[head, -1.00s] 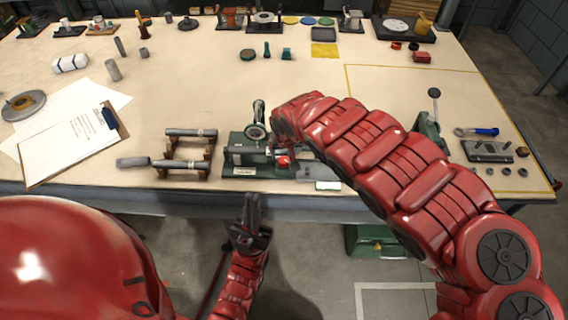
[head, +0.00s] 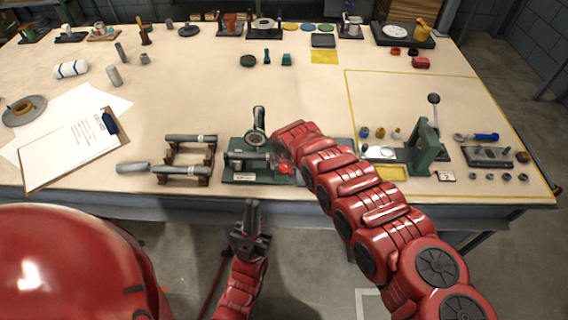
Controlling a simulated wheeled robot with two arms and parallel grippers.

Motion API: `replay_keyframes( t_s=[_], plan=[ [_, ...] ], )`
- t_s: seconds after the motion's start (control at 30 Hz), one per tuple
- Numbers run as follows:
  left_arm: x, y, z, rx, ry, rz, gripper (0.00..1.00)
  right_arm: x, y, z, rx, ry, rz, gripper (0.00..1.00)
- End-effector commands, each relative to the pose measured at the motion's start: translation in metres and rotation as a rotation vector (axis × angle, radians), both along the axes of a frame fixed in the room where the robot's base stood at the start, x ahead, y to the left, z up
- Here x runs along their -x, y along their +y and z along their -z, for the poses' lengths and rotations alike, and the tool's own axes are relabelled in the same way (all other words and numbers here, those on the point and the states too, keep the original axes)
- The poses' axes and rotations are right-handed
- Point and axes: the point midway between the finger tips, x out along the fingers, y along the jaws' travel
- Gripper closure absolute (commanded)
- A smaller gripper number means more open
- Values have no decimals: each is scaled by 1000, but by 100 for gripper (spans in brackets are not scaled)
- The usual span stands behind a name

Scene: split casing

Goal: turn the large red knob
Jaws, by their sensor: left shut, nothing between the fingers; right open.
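The large red knob (head: 284,168) sits on the right part of a small green machine (head: 241,167) with a handwheel (head: 256,137), near the table's front edge. My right gripper (head: 280,159) is at the knob, coming from above right. It is open, but its fingers are small, dark and partly hidden by my arm, so whether they touch the knob cannot be told. My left gripper (head: 251,218) is shut and empty, below and in front of the table edge, under the green machine.
Rods on wooden rests (head: 190,168) stand left of the machine. A clipboard (head: 70,148) lies farther left. A green lever press (head: 428,148) stands to the right, with a grey tool block (head: 488,157) beyond it.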

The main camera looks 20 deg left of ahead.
Motion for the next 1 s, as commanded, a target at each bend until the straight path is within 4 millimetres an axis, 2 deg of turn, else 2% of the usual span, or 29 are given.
replay_keyframes(
  t_s=[0.13,0.53,0.77,1.0],
  plan=[
    [0,0,0,0,0,0,100,0,0,0,0,-1,0,26],
    [0,0,0,0,0,0,100,0,0,0,-1,-1,0,98],
    [0,0,5,0,0,0,100,-2,-2,2,-2,0,-41,100],
    [0,0,23,0,0,0,100,-2,-1,4,-4,-2,-241,100]
  ],
)
